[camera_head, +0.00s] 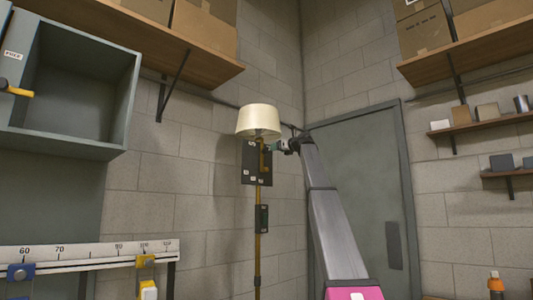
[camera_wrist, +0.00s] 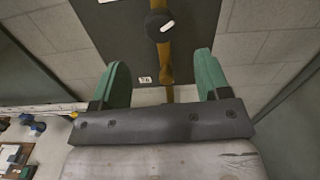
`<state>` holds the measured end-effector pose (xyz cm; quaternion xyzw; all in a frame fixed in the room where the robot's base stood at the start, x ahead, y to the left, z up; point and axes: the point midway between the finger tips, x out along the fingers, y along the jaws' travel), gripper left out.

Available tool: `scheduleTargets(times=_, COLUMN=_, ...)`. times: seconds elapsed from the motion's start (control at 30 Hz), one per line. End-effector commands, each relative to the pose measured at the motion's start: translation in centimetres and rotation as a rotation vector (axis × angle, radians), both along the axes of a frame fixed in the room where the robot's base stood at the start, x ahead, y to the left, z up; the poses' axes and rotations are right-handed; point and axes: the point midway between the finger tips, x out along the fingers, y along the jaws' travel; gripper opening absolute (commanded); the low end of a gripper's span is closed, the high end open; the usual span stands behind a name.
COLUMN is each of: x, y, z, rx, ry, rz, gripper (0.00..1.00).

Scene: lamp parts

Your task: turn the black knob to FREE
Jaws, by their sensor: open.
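The black knob (camera_wrist: 160,25) shows near the top of the wrist view, round, with a white mark slanting up to the right, on a brass pole (camera_wrist: 167,60) in front of a dark panel (camera_wrist: 110,30). My gripper (camera_wrist: 159,72) is open, its two green fingers apart. In the picture the knob lies above and between the fingertips, not touching either. A small white label (camera_wrist: 145,79) sits on the panel's lower edge; its text is too small to read. In the head view my gripper (camera_head: 276,147) is beside the panel (camera_head: 256,164), under the cream lampshade (camera_head: 258,120). The knob is hard to make out there.
A grey door (camera_head: 368,190) is right of my arm. Wooden shelves with boxes (camera_head: 205,25) hang above. A grey open cabinet (camera_head: 75,85) and a numbered rail (camera_head: 90,252) are at left. A smaller dark plate (camera_head: 262,218) sits lower on the pole.

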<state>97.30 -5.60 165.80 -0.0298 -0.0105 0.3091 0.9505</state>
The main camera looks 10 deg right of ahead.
Motion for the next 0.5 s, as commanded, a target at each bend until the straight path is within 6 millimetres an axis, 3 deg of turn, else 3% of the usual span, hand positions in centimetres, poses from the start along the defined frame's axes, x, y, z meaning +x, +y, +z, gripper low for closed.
scheduleTargets(times=0.5, x=6.9, y=4.9, z=0.0, rx=-0.003, ry=0.0, rz=0.001, gripper=0.69)
